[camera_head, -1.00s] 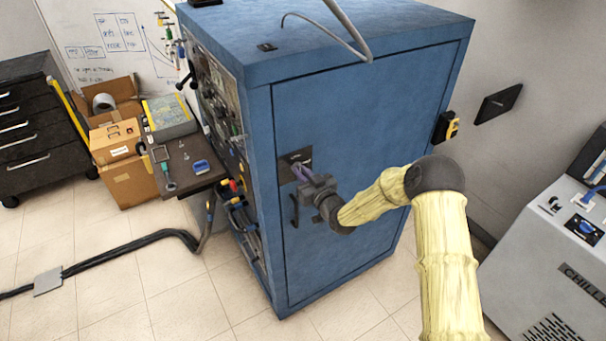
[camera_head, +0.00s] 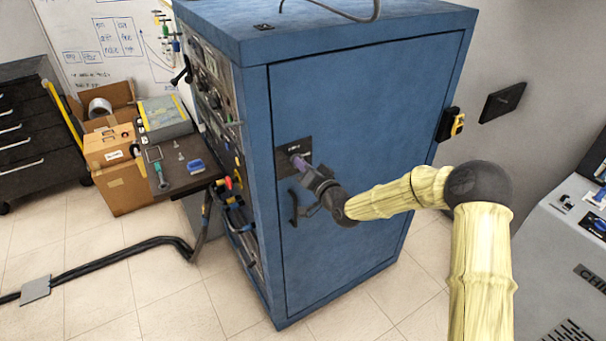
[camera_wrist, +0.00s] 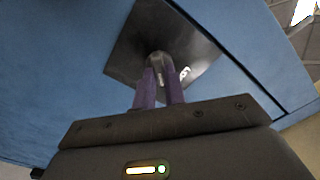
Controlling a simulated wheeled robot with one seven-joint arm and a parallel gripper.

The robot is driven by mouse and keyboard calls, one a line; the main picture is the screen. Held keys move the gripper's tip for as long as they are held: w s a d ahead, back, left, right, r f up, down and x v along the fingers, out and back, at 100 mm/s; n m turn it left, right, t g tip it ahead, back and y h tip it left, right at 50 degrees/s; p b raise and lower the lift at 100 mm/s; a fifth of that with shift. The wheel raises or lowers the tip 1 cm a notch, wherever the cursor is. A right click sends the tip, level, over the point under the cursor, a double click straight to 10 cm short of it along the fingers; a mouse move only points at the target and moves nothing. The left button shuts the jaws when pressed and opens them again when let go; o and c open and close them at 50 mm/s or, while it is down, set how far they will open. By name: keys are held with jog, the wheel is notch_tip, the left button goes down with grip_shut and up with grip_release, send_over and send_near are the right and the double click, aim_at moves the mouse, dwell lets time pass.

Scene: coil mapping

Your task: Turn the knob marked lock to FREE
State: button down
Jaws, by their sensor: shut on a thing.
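The lock knob (camera_wrist: 160,64) is a small dark knob on a black square plate (camera_wrist: 185,38) on the blue cabinet door. In the head view the plate (camera_head: 288,152) sits near the door's left edge, above the black door handle (camera_head: 294,207). My gripper (camera_head: 298,162) reaches it from the lower right. In the wrist view the two purple fingers of my gripper (camera_wrist: 160,86) are shut on the knob, one on each side. The fingers hide much of the knob. The plate's lettering is too small to read, so I cannot tell which setting the knob points to.
The blue cabinet (camera_head: 345,110) stands in the middle. A side shelf (camera_head: 185,177) with small tools juts out at its left. A grey chiller (camera_head: 570,250) stands at the right. A black cable (camera_head: 120,250) crosses the floor at left. Tiled floor in front is clear.

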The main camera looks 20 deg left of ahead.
jog(key=shift+w+d+f+m+b, duration=0.15)
jog(key=shift+m+b, duration=1.35)
jog(key=shift+m, duration=0.95)
jog(key=shift+s+a+f+m+b, duration=0.1)
jog(key=shift+m+b, duration=1.35)
jog(key=shift+m, duration=1)
jog(key=c, duration=1.5)
grip_release()
jog(key=shift+w, duration=0.1)
jog(key=shift+o, duration=0.2)
jog(key=b+v, duration=0.3)
jog(key=v, duration=1.4)
jog(key=shift+s, duration=0.25)
